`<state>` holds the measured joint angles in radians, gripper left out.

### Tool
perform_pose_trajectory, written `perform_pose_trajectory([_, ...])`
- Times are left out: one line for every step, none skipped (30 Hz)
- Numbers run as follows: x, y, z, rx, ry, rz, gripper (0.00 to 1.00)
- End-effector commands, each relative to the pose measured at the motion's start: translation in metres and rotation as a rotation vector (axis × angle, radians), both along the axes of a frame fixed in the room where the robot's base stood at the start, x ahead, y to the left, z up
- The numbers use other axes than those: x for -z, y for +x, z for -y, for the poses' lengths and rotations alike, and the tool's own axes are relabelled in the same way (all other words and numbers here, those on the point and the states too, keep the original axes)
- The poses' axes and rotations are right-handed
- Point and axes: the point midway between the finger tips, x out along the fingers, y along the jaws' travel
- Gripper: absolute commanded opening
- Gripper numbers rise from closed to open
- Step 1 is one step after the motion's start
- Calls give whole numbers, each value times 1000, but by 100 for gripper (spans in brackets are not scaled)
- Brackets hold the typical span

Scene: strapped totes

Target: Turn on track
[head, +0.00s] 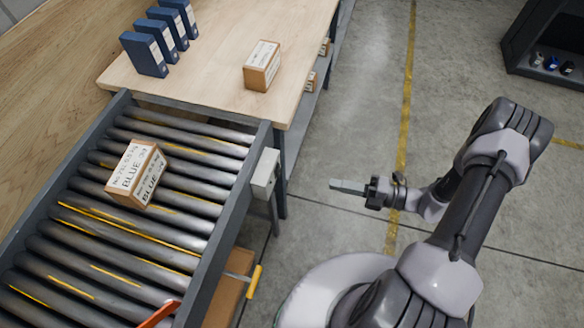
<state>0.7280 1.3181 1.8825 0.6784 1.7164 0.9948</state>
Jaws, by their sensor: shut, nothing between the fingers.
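The track is a roller conveyor (232,214) with dark metal rollers and grey side rails, on the left. A cardboard box (137,172) labelled "BLUE" sits on its rollers. A pale grey box (264,174) is fixed to the outer side of the right rail; no button or switch on it can be made out. A yellow handle (254,282) on a metal rod sticks out below the right rail. My gripper (336,185) is shut and empty, pointing left over the floor, to the right of the grey box and apart from it.
A wooden table (200,84) stands at the conveyor's far end, with blue binders (144,54) and a cardboard box (262,66) on it. An orange-red bar (160,314) crosses the near rollers. A dark shelf (545,80) stands far right. The floor between is clear.

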Motion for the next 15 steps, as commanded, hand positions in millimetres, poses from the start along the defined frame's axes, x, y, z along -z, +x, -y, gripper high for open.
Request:
perform_pose_trajectory([0,0,0,-1,0,1,0])
perform_pose_trajectory([0,0,0,-1,0,1,0])
perform_pose_trajectory([0,0,0,-2,-2,1,0])
perform_pose_trajectory([0,0,-1,-2,-2,1,0])
perform_pose_trajectory([0,0,-2,-3,-1,1,0])
perform_pose_trajectory([1,1,-5,-5,-2,2,0])
perform_pose_trajectory([1,2,-9,-6,-2,2,0])
perform_pose_trajectory([2,4,-12,-6,0,1,0])
perform_pose_trajectory([3,6,-19,-8,0,1,0])
perform_pose_trajectory([4,8,-25,-8,-1,1,0])
perform_pose_trajectory([5,10,-31,-9,-2,2,0])
perform_pose_trajectory([7,13,-39,-9,-2,2,0])
perform_pose_trajectory([8,15,-46,-9,-2,1,0])
perform_pose_trajectory([9,17,-52,-10,-2,1,0])
perform_pose_trajectory([10,20,-60,-9,-2,2,0])
